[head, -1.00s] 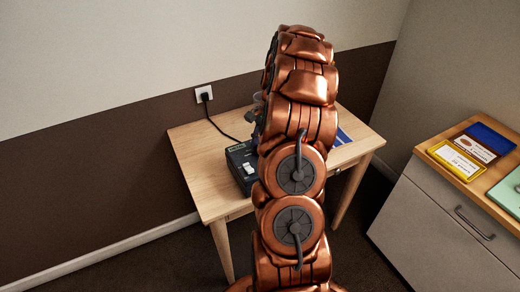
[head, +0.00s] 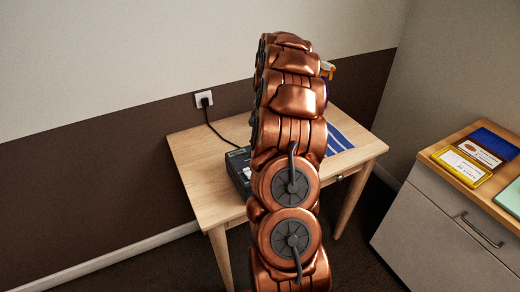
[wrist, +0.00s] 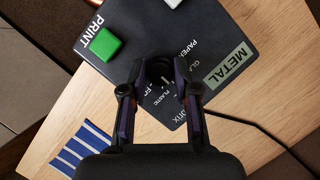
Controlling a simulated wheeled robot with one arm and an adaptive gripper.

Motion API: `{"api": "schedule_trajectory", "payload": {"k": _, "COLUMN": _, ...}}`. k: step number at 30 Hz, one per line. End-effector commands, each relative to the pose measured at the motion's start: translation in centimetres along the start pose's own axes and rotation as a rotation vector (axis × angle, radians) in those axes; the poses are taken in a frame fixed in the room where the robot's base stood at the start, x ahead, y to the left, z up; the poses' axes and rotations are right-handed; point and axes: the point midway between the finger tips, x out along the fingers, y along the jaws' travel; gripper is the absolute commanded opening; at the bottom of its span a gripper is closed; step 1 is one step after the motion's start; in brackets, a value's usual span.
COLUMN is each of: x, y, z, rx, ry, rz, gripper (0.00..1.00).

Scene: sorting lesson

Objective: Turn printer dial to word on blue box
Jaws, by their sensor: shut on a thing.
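The dark printer (wrist: 135,20) lies under my gripper in the wrist view, with a green button (wrist: 97,44) by the word PRINT. Its black round dial (wrist: 159,68) sits between my fingertips. My gripper (wrist: 159,80) is shut on the dial. Words such as PAPER and PLASTIC are printed around the dial; others are partly hidden. A pale panel (wrist: 229,62) on the printer reads METAL. In the head view my arm hides my gripper and most of the printer (head: 238,165). The blue box (head: 503,139) lies on the cabinet at right, its card's word too small to read.
A yellow box (head: 439,154) with a card lies in front of the blue one, and a pale green thing (head: 510,193) beside them on the cabinet (head: 428,215). A blue-striped sheet (head: 340,136) lies on the table (head: 192,165). A black cable (head: 218,132) runs to the wall socket.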

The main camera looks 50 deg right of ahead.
Motion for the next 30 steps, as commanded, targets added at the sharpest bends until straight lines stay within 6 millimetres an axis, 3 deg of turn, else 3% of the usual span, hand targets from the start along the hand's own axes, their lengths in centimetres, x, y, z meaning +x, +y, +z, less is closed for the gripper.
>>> {"api": "schedule_trajectory", "payload": {"k": 3, "x": 0.2, "y": 0.0, "z": 0.0, "rx": 0.001, "ry": -0.004, "rz": 0.002, "gripper": 0.0}}
{"api": "schedule_trajectory", "payload": {"k": 4, "x": 0.2, "y": 0.0, "z": 0.0, "rx": 0.001, "ry": -0.004, "rz": 0.002, "gripper": 0.33}}
{"api": "schedule_trajectory", "payload": {"k": 10, "x": 0.1, "y": 0.0, "z": 0.0, "rx": 0.001, "ry": -0.002, "rz": 0.001, "gripper": 0.54}}
{"api": "schedule_trajectory", "payload": {"k": 22, "x": -0.3, "y": 0.0, "z": 0.0, "rx": 0.001, "ry": 0.0, "rz": -0.001, "gripper": 0.55}}
{"api": "schedule_trajectory", "payload": {"k": 30, "x": -3.0, "y": -0.1, "z": -0.1, "rx": 0.001, "ry": 0.002, "rz": -0.001, "gripper": 0.55}}
